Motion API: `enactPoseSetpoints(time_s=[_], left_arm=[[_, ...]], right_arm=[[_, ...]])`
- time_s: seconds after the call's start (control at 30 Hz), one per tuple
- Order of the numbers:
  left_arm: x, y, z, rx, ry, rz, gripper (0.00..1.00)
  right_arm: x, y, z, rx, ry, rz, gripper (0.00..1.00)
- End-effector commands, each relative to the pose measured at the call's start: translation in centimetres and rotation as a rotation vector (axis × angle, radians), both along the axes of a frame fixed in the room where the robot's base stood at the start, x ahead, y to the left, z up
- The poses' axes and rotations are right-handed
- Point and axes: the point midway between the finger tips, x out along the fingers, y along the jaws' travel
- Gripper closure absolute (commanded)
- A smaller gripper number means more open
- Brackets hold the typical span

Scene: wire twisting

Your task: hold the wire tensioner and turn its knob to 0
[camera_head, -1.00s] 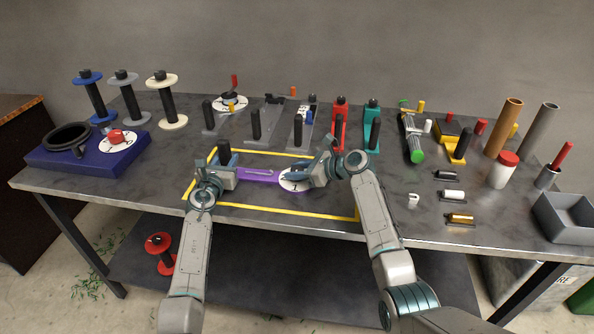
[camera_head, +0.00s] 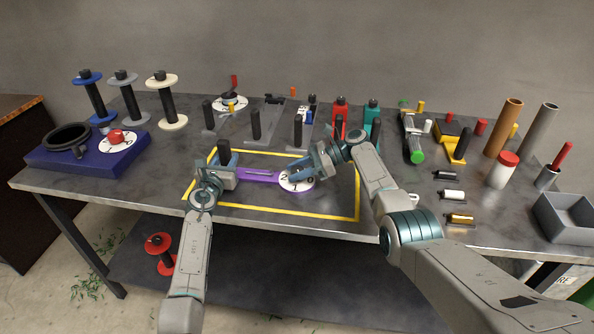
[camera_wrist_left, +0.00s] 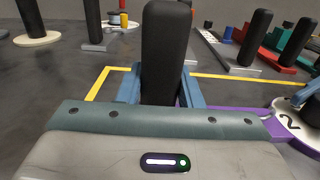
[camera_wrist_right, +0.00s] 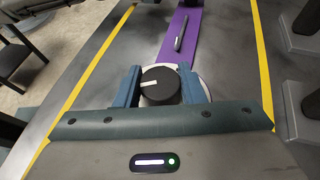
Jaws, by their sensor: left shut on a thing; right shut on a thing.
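The wire tensioner (camera_head: 258,175) is a purple bar lying inside the yellow outline, with a black upright handle (camera_wrist_left: 166,50) at its left end and a white numbered dial (camera_head: 291,186) at its right end. My left gripper (camera_head: 222,168) is shut on the black handle. My right gripper (camera_head: 300,172) is shut on the black knob (camera_wrist_right: 160,86) above the dial. A white pointer mark on the knob shows in the right wrist view. The knob and my right gripper hide most of the dial's numbers; a 2 shows in the left wrist view.
A yellow outline (camera_head: 290,210) surrounds the tensioner on the grey table. Several handled tools stand behind it, including red (camera_head: 340,112) and teal (camera_head: 372,115) ones. A blue box with a dial (camera_head: 85,160) is at the left. A grey tray (camera_head: 565,218) is at the right.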

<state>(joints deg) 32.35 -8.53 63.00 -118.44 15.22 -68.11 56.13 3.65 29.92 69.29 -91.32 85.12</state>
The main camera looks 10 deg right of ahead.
Motion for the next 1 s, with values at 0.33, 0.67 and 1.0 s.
enactPoseSetpoints(time_s=[0.33, 0.67, 1.0], left_arm=[[0.0, 0.1, 0.1, -0.001, -0.002, 0.002, 0.99], [0.0, 0.1, 0.1, -0.001, -0.002, 0.002, 0.99], [0.0, 0.0, 0.0, 0.001, -0.001, 0.001, 0.99]], right_arm=[[-0.2, 0.0, -0.3, 0.001, 0.006, 0.011, 0.87], [-0.1, 0.0, -0.2, 0.001, 0.004, 0.01, 0.42], [0.0, -1.4, 0.5, 0.0, 0.002, 0.008, 0.42]])
